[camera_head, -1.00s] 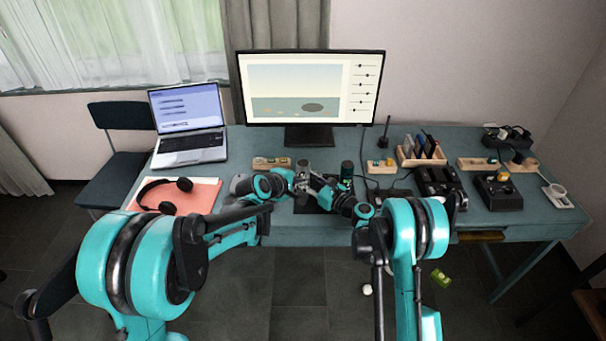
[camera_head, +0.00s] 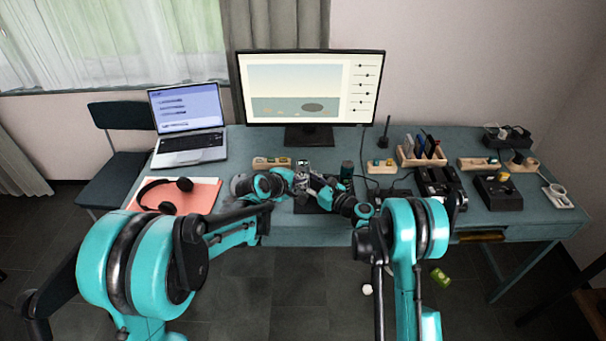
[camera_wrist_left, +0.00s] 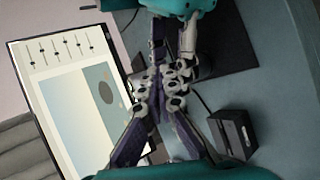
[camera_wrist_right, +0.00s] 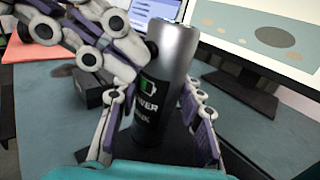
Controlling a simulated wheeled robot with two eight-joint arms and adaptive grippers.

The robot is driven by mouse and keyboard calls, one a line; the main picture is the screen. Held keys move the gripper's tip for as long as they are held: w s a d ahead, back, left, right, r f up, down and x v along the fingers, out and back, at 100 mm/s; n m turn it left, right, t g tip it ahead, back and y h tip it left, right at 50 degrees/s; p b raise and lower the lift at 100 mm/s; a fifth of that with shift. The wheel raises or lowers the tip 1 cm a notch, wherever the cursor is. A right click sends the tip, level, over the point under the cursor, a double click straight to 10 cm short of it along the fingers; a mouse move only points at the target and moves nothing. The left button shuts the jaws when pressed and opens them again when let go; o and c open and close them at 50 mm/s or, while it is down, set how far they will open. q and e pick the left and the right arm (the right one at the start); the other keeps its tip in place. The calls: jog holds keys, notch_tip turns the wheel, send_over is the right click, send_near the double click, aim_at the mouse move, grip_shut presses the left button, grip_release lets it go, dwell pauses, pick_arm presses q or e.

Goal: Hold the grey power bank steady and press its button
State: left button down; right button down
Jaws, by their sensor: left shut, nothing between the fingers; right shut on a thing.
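The grey power bank (camera_wrist_right: 165,85) is an upright cylinder with a black label and a green battery mark in the right wrist view. My right gripper (camera_wrist_right: 157,105) has its fingers on both sides of it, low on its body. My left gripper (camera_wrist_right: 118,55) is shut and empty, beside the power bank's upper part on the left of that view. I cannot tell whether it touches. In the left wrist view, the left fingers (camera_wrist_left: 157,78) come together close to my right gripper. The head view shows both grippers meeting in front of the monitor.
The monitor (camera_head: 310,88) stands behind the grippers. A laptop (camera_head: 188,125) and a headset (camera_head: 165,193) on a salmon-coloured folder (camera_head: 205,192) are on the left.

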pick_arm(q)
jog(key=shift+s, duration=0.5)
jog(key=s, duration=0.5)
dwell(0.8)
pick_arm(e)
jog(key=c, duration=0.9)
grip_release()
